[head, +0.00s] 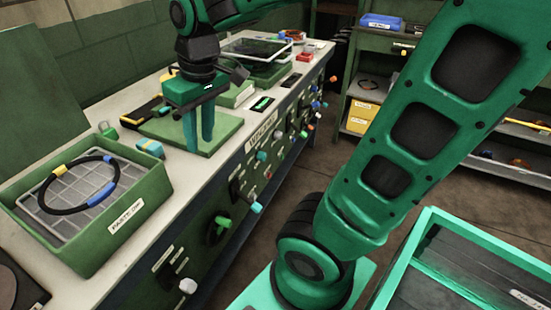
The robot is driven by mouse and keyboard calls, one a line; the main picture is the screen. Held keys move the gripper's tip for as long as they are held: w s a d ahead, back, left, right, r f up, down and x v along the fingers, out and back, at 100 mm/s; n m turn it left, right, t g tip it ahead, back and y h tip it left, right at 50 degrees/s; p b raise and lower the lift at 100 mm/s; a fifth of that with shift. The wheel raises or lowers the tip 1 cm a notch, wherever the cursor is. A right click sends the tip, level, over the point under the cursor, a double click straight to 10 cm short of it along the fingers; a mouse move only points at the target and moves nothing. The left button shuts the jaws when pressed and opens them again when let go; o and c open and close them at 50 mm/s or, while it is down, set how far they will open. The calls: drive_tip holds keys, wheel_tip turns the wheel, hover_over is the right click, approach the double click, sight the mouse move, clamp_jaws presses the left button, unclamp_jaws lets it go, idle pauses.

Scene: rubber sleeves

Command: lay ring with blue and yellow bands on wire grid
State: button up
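A black ring (43,190) with blue and yellow bands is at the left, inside a green labelled box (140,208). It appears to lie flat over the grey wire grid (72,221) in that box, all within the box's rim in this view. Whether it touches the grid all round is hard to tell. My gripper (199,143) points down over a green board on the bench, to the right of the box and apart from the ring. Its two fingers show a narrow gap with nothing between them.
The green board (165,128) lies on the pale bench (151,188). Knobs and levers (222,222) stick out from the bench front. A teal-rimmed crate (480,235) is at the lower right.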

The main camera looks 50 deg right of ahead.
drive_tip(key=s+d+f+m+g, duration=0.1)
drive_tip(key=s+d+f+m, duration=0.2)
drive_tip(key=s+d, duration=0.3)
drive_tip(key=s+d+f+m+g, duration=0.1)
drive_tip(key=s+d+f+m, duration=0.2)
drive_tip(key=s, duration=0.7)
drive_tip(key=d+m, duration=0.2)
drive_tip(key=d, duration=0.1)
drive_tip(key=shift+h, duration=0.3)
